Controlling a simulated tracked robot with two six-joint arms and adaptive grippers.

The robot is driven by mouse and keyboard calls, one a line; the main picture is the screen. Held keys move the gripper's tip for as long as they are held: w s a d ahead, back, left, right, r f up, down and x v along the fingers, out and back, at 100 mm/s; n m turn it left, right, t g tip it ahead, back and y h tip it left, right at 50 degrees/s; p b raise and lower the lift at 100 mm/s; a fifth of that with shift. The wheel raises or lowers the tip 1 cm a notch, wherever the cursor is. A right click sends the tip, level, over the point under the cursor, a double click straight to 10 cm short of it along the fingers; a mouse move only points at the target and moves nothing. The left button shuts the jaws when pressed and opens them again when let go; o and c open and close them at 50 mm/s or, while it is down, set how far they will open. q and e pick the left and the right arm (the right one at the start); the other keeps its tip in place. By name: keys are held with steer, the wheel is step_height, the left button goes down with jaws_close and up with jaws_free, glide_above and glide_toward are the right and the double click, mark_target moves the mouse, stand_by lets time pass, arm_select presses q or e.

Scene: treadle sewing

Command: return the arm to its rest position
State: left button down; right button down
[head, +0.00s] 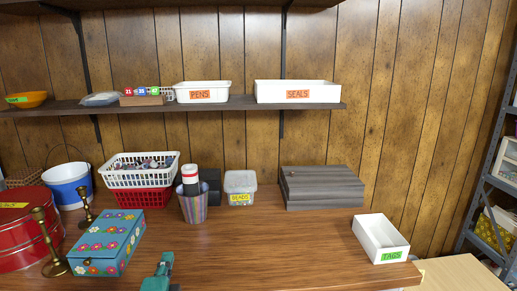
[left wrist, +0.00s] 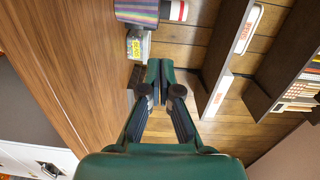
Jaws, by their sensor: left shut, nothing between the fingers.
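The rest of the left arm is out of the head view. My right gripper shows in neither view.
The flowered blue box (head: 108,243), brass candlesticks (head: 50,243) and striped cup (head: 193,206) stand on the table (head: 290,240). The white TAGS tray (head: 368,233) is at the right edge. A shelf (head: 220,105) with bins hangs above. The table's front middle is clear.

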arm_select(q)
steer(key=s+d+f+n+g+h+b, duration=0.1)
steer(key=s+d+f+n+g+b, duration=0.15)
steer(key=f, duration=0.85)
steer(key=s+d+f+n+g+h+b, duration=0.1)
steer(key=s+f+n+g+h, duration=0.15)
steer(key=f, duration=0.75)
steer(key=s+d+f+n+g+h+b, duration=0.1)
steer(key=s+f+n+g+b, duration=0.15)
steer(key=f, duration=0.85)
steer(key=s+d+f+n+g+h+b, duration=0.1)
steer(key=s+d+f+n+g+b, duration=0.1)
steer(key=s+f+n+g, duration=0.55)
steer(key=s+d+f+n+g+h+b, duration=0.1)
steer(key=s+d+f+n+g+b, duration=0.15)
steer(key=s+f, duration=0.9)
step_height(320, 180, up, 26)
steer(key=s+p, duration=0.1)
steer(key=p, duration=2.3)
steer(key=shift+n+t, duration=0.35)
